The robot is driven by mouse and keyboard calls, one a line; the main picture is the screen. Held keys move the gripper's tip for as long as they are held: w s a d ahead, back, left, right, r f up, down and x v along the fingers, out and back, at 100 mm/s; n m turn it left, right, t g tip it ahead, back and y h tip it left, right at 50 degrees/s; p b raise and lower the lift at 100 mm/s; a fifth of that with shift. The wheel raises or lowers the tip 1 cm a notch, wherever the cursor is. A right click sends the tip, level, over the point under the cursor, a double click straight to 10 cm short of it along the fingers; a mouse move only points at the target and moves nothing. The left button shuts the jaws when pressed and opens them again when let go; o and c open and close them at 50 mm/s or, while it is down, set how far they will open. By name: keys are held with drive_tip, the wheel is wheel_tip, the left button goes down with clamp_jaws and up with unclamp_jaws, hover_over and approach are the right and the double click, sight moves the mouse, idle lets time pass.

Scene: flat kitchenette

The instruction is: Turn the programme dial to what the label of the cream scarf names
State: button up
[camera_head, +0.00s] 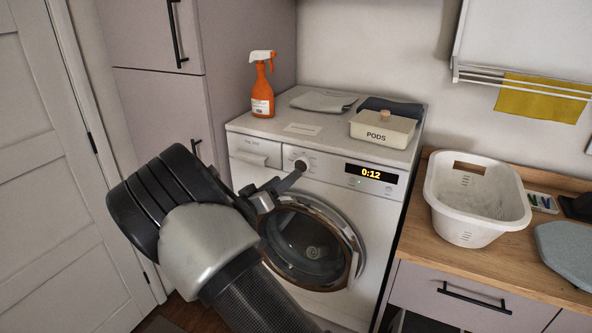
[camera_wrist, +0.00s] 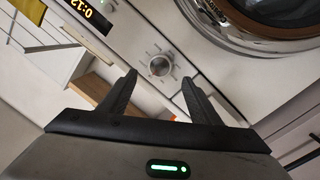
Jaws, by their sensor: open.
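The programme dial (camera_head: 301,164) is a round silver knob on the white washing machine's (camera_head: 340,312) front panel, left of the lit display (camera_head: 371,173) reading 0:12. In the wrist view the dial (camera_wrist: 159,66) shows with marks around it, between and just beyond my fingertips. My gripper (camera_head: 288,179) is open at the panel, its fingers (camera_wrist: 159,78) spread on either side of the dial; I cannot tell whether they touch it. No cloth is clearly a cream scarf. A pale grey folded cloth (camera_head: 322,101) lies on the machine, and no scarf label is readable.
An orange spray bottle (camera_head: 262,88), a PODS box (camera_head: 382,130), a dark cloth (camera_head: 398,109) and a paper card (camera_head: 302,129) are on the machine top. A white basket (camera_head: 470,232) stands on the wooden counter. A yellow cloth (camera_head: 540,102) hangs on the rack. The round door (camera_head: 312,245) is below the panel.

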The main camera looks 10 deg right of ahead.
sight(300, 166)
drive_tip(key=x, duration=0.7)
drive_tip(key=shift+w, duration=0.15)
drive_tip(key=c, duration=1)
drive_tip(key=shift+c, duration=0.2)
